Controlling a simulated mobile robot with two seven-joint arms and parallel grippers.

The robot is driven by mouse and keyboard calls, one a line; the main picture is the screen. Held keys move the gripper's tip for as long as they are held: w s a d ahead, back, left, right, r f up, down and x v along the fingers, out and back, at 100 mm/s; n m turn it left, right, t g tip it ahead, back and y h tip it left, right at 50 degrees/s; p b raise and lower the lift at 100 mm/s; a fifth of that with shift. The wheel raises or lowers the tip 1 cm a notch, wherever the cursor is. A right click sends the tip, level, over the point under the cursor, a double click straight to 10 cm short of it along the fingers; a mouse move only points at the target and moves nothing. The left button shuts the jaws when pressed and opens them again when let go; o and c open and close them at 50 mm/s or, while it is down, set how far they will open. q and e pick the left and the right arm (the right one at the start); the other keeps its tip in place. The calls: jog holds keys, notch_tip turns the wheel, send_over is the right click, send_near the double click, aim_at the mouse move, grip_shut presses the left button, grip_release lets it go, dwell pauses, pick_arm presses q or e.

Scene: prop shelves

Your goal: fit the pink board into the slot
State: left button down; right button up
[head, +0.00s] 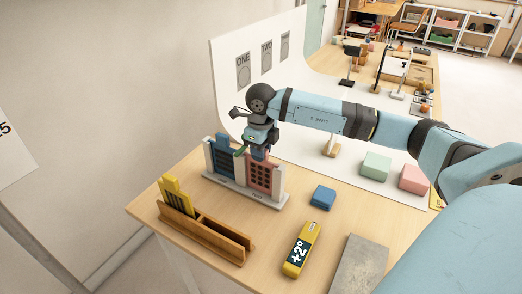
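The pink board (261,178), with rows of dark holes, stands upright in the right-hand bay of a white rack (245,199). Whether it is fully seated is too small to tell. A dark blue board (225,160) stands in the left-hand bay. My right gripper (258,153) points down at the top edge of the pink board, touching it or very close. Its fingertips are too small and dark to show whether they grip. My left gripper is not in view.
A wooden holder (205,232) with a yellow board (178,197) stands at the front left. A blue block (323,197), a yellow "+2°" tool (301,250) and a grey slab (360,266) lie to the right. Green (376,165) and pink (413,179) blocks sit farther back.

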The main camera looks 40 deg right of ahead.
jog(key=o, duration=0.3)
notch_tip(320, 180, up, 14)
dwell(0.5)
jog(key=shift+f, duration=0.1)
dwell(0.4)
jog(key=shift+a, duration=0.1)
